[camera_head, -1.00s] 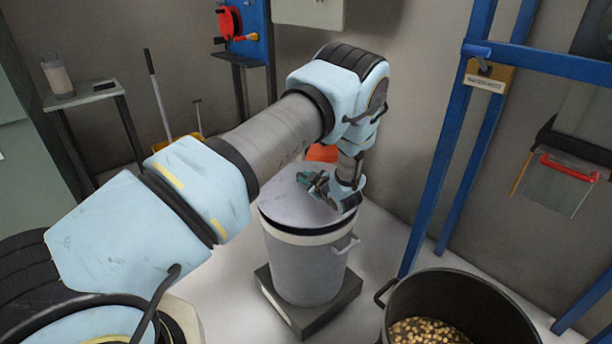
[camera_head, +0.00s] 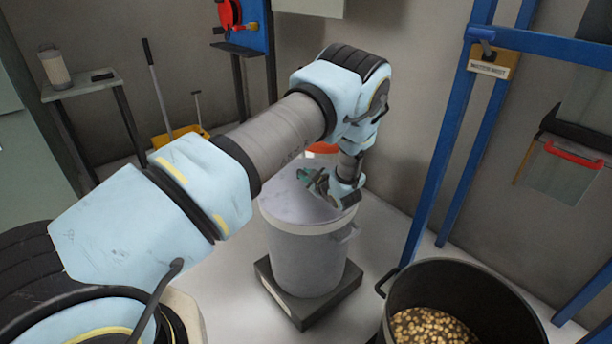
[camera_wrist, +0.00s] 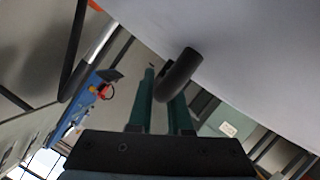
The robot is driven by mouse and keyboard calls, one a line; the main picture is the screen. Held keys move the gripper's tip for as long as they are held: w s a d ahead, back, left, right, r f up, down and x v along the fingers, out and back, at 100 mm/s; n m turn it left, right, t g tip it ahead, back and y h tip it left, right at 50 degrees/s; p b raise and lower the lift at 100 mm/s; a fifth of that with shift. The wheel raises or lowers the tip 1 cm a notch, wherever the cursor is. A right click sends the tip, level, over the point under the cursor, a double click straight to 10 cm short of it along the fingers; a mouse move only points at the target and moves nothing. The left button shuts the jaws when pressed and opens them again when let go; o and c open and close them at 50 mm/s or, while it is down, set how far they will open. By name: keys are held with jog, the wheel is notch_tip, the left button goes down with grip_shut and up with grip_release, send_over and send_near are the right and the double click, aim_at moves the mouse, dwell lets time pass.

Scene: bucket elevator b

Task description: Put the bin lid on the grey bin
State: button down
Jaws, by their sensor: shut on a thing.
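The grey bin (camera_head: 305,265) stands upright on a dark square base in the head view. The flat grey bin lid (camera_head: 285,197) lies across the bin's top, roughly level, with no clear gap at the front rim. Whether it sits evenly all round is hidden. My gripper (camera_head: 318,184) is above the lid, shut on its handle. In the wrist view the dark handle (camera_wrist: 180,74) is between the two teal fingers of my gripper (camera_wrist: 165,95), and the lid's pale surface (camera_wrist: 250,50) fills the upper right.
A dark pot (camera_head: 462,275) of pale pieces stands right of the bin. A blue frame (camera_head: 440,150) rises behind it. An orange object (camera_head: 322,148) is behind the bin. A small side table (camera_head: 80,88) and yellow dustpan (camera_head: 180,135) are at the back left.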

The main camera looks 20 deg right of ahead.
jog(key=shift+f, duration=0.2)
jog(key=c, duration=0.8)
grip_release()
jog(key=shift+o, duration=0.2)
jog(key=shift+s, duration=0.1)
